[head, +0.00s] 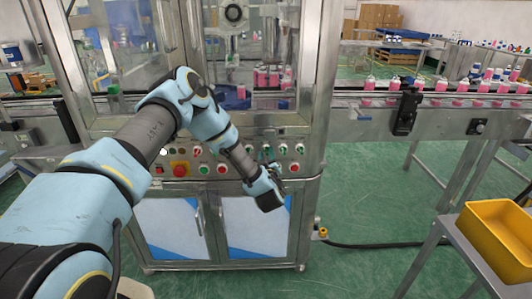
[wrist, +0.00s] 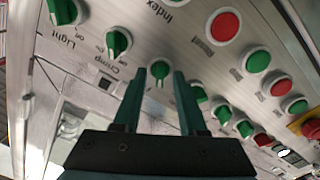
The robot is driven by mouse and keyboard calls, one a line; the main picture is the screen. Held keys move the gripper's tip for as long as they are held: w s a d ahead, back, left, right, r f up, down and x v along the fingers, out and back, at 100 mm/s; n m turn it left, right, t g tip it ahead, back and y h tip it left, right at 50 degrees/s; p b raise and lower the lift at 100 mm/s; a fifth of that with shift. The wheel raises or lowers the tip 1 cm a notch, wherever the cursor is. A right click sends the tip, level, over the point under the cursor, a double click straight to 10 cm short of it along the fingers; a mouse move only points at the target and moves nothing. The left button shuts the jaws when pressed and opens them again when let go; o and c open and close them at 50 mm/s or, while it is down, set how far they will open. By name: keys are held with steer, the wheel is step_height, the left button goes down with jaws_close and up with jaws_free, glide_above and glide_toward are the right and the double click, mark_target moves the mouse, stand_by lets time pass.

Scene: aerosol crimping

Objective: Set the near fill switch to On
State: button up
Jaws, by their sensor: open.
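The control panel (head: 240,152) on the machine front holds a row of knobs and buttons. In the wrist view, a green rotary knob (wrist: 160,70) lies between the tips of my gripper (wrist: 159,82). The jaws are open on either side of it; I cannot tell whether they touch it. The knob's label is not readable, so I cannot confirm that it is the near fill switch. In the head view, my gripper (head: 272,172) is at the right part of the panel, and my wrist hides some controls.
Green knobs marked Light (wrist: 65,11) and Crimp (wrist: 118,42) sit to the left. A red button (wrist: 224,25), green buttons and a red emergency stop (wrist: 312,128) lie to the right. A yellow bin (head: 500,235) stands on a side table. A conveyor (head: 450,120) runs at right.

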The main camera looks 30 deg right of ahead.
steer(key=shift+w, duration=0.1)
jaws_close()
stand_by(0.3)
